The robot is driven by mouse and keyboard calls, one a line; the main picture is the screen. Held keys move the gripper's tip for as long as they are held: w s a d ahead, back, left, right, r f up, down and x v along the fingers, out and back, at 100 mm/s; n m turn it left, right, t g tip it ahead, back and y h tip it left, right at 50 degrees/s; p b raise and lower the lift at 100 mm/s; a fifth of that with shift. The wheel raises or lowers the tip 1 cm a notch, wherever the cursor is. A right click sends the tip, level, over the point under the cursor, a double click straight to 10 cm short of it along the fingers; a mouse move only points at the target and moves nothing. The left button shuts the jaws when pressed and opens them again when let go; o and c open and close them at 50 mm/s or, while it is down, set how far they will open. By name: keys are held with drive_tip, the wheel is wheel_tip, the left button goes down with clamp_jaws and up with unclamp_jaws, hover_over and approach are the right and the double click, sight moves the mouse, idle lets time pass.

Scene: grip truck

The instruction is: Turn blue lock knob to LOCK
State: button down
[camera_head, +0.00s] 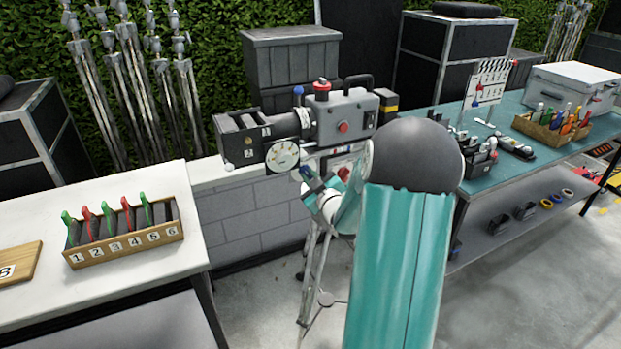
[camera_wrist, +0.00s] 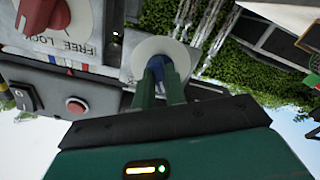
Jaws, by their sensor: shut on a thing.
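The blue lock knob (camera_wrist: 156,68) shows in the wrist view in front of a pale round disc (camera_wrist: 150,47). My gripper (camera_wrist: 165,78) has its two green fingers closed around the blue knob. The fingers cover part of the knob, and any label beside it cannot be read. A red knob (camera_wrist: 45,14) sits to the left on a panel lettered FREE and LOCK. In the head view my arm hides much of the area below the grey camera (camera_head: 345,118), and a small blue part (camera_head: 306,172) shows by my wrist.
A white dial (camera_head: 283,157) is below the camera's lens. A white table with a numbered rack (camera_head: 125,248) stands at left. A teal table (camera_head: 505,150) with tools and a white case (camera_head: 575,88) stands at right. A tripod (camera_head: 311,270) stands below the camera.

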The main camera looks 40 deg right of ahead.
drive_tip(key=shift+m, duration=0.3)
drive_tip(key=m, duration=1.1)
drive_tip(key=shift+a, duration=0.1)
idle(0.4)
drive_tip(key=c, duration=1.4)
unclamp_jaws()
drive_tip(key=shift+c, duration=0.2)
drive_tip(key=v, duration=1.3)
drive_tip(key=shift+s+a, duration=0.15)
drive_tip(key=shift+s, duration=0.2)
